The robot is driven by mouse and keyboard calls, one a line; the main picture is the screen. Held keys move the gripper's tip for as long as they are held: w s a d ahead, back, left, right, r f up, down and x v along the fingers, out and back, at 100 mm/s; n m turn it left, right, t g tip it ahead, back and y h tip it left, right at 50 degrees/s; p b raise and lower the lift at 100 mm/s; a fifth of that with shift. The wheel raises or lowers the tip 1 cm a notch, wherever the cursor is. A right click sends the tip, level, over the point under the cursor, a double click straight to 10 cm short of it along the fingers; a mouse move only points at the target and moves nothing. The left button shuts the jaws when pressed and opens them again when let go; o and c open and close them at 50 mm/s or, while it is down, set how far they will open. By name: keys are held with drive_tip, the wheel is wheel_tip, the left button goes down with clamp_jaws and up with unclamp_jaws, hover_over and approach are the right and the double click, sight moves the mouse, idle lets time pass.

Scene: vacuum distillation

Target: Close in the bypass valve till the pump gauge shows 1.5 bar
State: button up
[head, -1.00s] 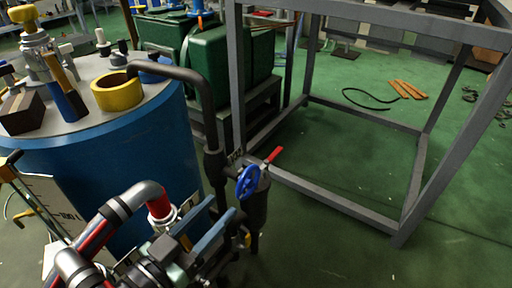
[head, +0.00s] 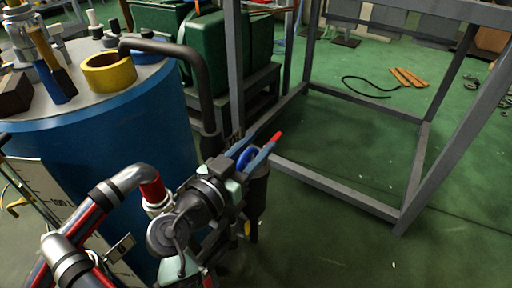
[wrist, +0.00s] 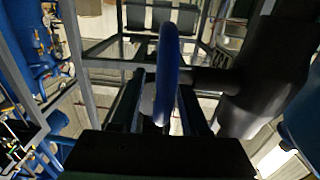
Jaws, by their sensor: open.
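The blue handwheel (head: 247,157) of the valve shows beside the dark vertical pipe in the head view, partly covered by my gripper. My gripper (head: 256,149) is open, its two blue fingers reaching to the wheel. In the wrist view the wheel (wrist: 168,65) stands edge-on between the fingers of my gripper (wrist: 163,82), with a gap visible on at least one side. A dark stem runs right from the wheel to a black valve body (wrist: 265,75). A red handle tip (head: 277,136) shows just past the fingers. I cannot make out a readable pump gauge.
A large blue tank (head: 95,140) with a yellow ring (head: 108,70) on top stands left. A grey metal frame (head: 330,188) stands right, close beyond the valve. A bent dark pipe (head: 203,75) rises behind my gripper.

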clamp_jaws()
idle(0.4)
drive_tip(key=shift+w+d+r+g+y+p, duration=0.1)
drive_tip(key=shift+r+g+y+p, duration=0.2)
drive_tip(key=shift+p, duration=0.9)
drive_tip(key=shift+w+f+g+y+p, duration=0.1)
drive_tip(key=shift+f+g+y+p, duration=0.3)
drive_tip(key=shift+f+g+p, duration=0.25)
unclamp_jaws()
